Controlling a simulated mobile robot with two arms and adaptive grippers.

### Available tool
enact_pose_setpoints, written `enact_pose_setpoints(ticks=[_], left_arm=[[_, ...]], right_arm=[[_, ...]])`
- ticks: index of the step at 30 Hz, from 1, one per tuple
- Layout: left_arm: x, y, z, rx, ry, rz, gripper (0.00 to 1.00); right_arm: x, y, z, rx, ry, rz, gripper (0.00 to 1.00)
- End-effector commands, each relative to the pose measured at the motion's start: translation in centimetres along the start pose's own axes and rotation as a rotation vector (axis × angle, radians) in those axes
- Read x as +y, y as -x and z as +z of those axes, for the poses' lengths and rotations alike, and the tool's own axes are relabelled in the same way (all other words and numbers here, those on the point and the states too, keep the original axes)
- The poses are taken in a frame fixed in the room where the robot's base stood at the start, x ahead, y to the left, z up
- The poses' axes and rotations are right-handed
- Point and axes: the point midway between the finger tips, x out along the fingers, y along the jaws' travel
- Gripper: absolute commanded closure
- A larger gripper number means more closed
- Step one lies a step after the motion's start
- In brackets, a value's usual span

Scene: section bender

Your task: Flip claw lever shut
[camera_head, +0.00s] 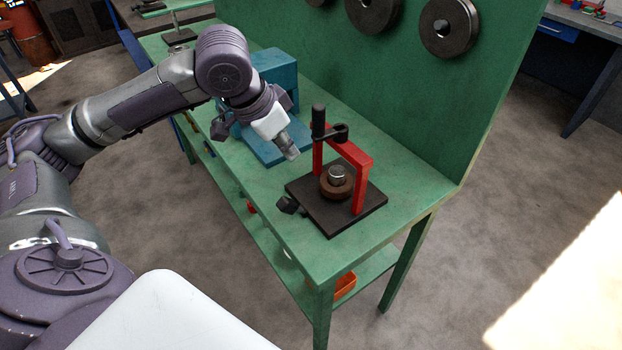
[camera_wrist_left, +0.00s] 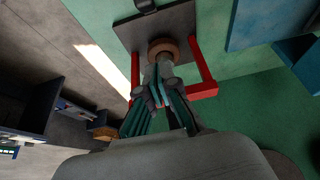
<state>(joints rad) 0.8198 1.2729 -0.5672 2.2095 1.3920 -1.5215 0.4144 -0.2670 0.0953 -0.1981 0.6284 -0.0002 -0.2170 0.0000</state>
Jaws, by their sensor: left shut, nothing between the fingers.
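The section bender has a dark square base plate (camera_head: 318,213), a red frame (camera_head: 357,160) and a brown ring (camera_head: 336,187) with a metal pin standing in it. A black upright lever handle (camera_head: 318,118) stands at the top of the red frame's left side, and I take it for the claw lever. My left gripper (camera_head: 292,153) is shut and empty, left of the frame and apart from the handle. In the left wrist view its fingers (camera_wrist_left: 161,80) point toward the brown ring (camera_wrist_left: 163,46) and the red frame (camera_wrist_left: 205,89). The handle is not clear there.
A black knob (camera_head: 287,204) sticks out at the plate's left edge. A blue machine (camera_head: 270,75) stands behind my left gripper on the green bench (camera_head: 410,190). A green back panel with dark discs (camera_head: 449,27) rises behind. The bench right of the plate is clear.

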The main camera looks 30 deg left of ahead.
Motion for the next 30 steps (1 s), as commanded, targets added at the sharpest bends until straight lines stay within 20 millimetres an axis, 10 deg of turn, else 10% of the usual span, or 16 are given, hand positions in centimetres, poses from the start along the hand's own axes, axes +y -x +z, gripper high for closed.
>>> enact_pose_setpoints(ticks=[10,21,30], left_arm=[[0.0,-0.3,0.0,-0.001,-0.001,0.001,1.0],[0.1,-6.3,0.1,-0.004,-0.001,0.005,1.0],[-0.1,-10.5,2.0,-0.006,-0.002,-0.003,1.0]], right_arm=[[-2.7,0.4,5.0,-0.073,-0.006,-0.032,0.6],[-2.1,0.5,1.6,-0.02,-0.004,-0.025,0.6],[-1.7,1.1,2.5,-0.036,-0.004,-0.02,0.6]])
